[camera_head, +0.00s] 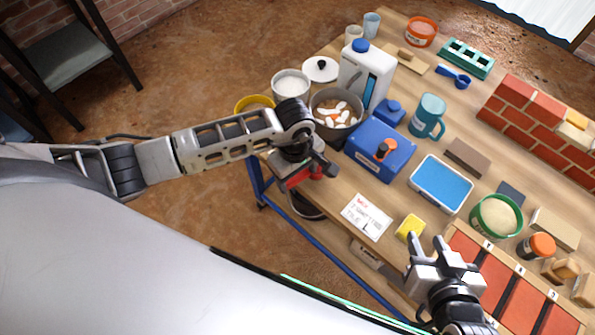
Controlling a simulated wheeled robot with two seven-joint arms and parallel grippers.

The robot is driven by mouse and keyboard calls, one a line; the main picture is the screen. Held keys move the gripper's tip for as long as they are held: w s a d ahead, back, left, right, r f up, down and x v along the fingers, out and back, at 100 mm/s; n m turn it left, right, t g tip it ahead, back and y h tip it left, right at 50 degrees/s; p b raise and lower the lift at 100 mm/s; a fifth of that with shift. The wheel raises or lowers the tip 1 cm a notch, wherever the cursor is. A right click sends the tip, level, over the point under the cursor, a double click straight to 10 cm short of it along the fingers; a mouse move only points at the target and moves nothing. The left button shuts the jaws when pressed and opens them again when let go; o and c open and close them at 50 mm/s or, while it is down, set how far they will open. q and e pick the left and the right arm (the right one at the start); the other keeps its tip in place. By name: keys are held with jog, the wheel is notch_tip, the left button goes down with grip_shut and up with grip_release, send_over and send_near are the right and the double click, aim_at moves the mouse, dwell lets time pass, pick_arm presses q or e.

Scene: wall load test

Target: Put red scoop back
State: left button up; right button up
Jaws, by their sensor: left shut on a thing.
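My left gripper (318,168) reaches in from the left over the near left edge of the table. It is shut on a red thing (296,180), which looks like the red scoop; my gripper hides most of it. A bit of red also shows just right of it, below the fingers. My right gripper (427,245) is at the lower right above the table, beside a yellow sponge (410,227). Its fingers are apart and nothing shows between them.
The wooden table (330,208) is crowded. A blue box (381,150), a pot of white pieces (336,117) and a white jug (366,78) stand near my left gripper. A blue scoop (453,76) lies farther back. A brick wall (540,115) stands at the right. A white card (367,217) lies in front.

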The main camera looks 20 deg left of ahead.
pick_arm(q)
jog(key=shift+f+b, duration=0.4)
jog(key=shift+f, duration=0.05)
dwell(0.6)
jog(key=o, duration=1.1)
jog(key=shift+c, duration=0.2)
jog(key=shift+o, duration=0.4)
jog(key=shift+r, duration=0.1)
jog(key=shift+r+p, duration=2.7)
jog(key=shift+r, duration=0.75)
